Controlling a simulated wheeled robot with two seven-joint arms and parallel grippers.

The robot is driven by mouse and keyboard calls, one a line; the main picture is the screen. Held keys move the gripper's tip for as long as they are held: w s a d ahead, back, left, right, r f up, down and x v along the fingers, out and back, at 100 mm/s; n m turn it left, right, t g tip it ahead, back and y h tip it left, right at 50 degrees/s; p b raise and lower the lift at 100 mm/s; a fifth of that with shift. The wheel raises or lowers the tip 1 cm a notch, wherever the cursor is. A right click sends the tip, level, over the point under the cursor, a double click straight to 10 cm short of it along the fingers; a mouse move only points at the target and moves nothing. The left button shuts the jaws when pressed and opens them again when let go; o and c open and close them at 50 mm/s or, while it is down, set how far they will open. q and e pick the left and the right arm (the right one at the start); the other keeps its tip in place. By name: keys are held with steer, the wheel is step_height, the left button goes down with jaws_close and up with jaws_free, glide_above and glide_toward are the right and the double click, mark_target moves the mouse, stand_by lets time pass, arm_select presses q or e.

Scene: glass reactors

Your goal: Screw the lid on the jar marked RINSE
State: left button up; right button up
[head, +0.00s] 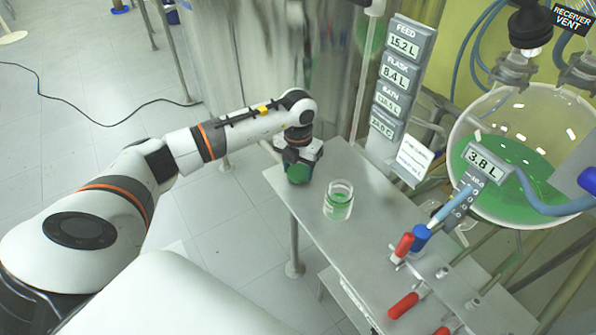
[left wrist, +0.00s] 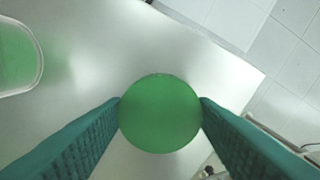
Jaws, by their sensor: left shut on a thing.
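A round green lid (head: 298,174) is between the fingers of my left gripper (head: 297,168), near the far left corner of the metal table. In the left wrist view the lid (left wrist: 160,113) shows as a green disc, with a finger touching it on each side. My left gripper is shut on it. An open glass jar (head: 339,200) with green liquid stands upright on the table, to the right of the gripper and apart from it. The jar's rim also shows at the left edge of the left wrist view (left wrist: 18,60). I cannot read a mark on the jar. My right gripper is not in view.
The metal table (head: 375,235) has bare room around the jar. Red and blue valve handles (head: 403,245) stand at its right side. A large round flask with green liquid (head: 510,185) and a column of displays (head: 398,75) rise behind. A cable lies on the floor.

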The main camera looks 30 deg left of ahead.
mark_target(298, 172)
arm_select(q)
step_height(298, 172, up, 9)
steer(key=b, duration=0.1)
stand_by(0.4)
